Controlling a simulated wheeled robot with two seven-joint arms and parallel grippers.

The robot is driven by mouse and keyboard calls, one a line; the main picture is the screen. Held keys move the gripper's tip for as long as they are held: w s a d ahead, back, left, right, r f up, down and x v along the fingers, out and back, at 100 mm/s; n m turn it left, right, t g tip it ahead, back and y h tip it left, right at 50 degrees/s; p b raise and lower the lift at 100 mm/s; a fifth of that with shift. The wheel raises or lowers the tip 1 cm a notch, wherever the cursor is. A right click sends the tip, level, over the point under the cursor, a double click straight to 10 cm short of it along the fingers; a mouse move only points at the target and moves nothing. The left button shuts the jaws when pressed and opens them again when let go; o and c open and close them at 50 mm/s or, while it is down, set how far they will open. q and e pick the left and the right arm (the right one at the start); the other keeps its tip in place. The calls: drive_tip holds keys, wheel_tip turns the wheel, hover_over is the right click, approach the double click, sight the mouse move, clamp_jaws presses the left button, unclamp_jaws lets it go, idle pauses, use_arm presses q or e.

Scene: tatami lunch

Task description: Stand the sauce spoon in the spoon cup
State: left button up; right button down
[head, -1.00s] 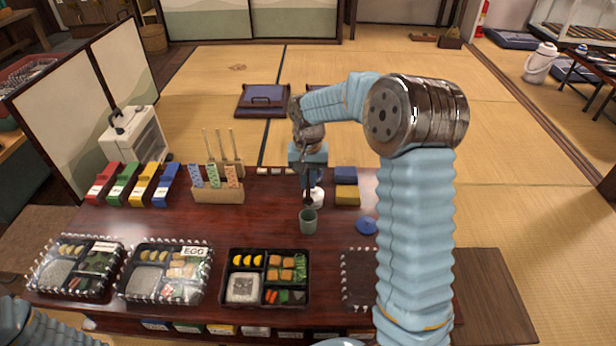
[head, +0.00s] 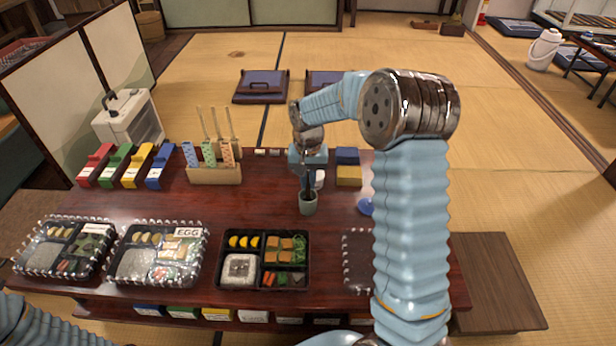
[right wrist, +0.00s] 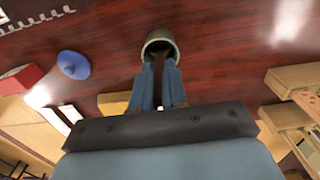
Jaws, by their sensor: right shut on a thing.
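The spoon cup (head: 308,206), small and grey-green, stands on the dark red table. It also shows in the right wrist view (right wrist: 160,37), just beyond my fingertips. My right gripper (head: 308,188) points down right above the cup. In the right wrist view its two blue fingers (right wrist: 161,84) are shut on the sauce spoon (right wrist: 159,60), a thin dark brown piece. The spoon's far end reaches into the cup's mouth; its tip is hidden inside. My left arm shows at the lower left corner, but its gripper is out of view.
A white item (head: 320,180) stands close behind the cup. Blue and yellow blocks (head: 348,175) and a blue disc (head: 366,206) lie to the right. An open bento box (head: 225,278) is in front, a wooden holder (head: 214,175) to the left. The table around the cup's front is clear.

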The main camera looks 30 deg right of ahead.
drive_tip(key=shift+f, duration=0.1)
drive_tip(key=c, duration=1.1)
unclamp_jaws()
wheel_tip(320, 180, up, 14)
drive_tip(key=p, duration=0.2)
drive_tip(key=shift+f, duration=0.1)
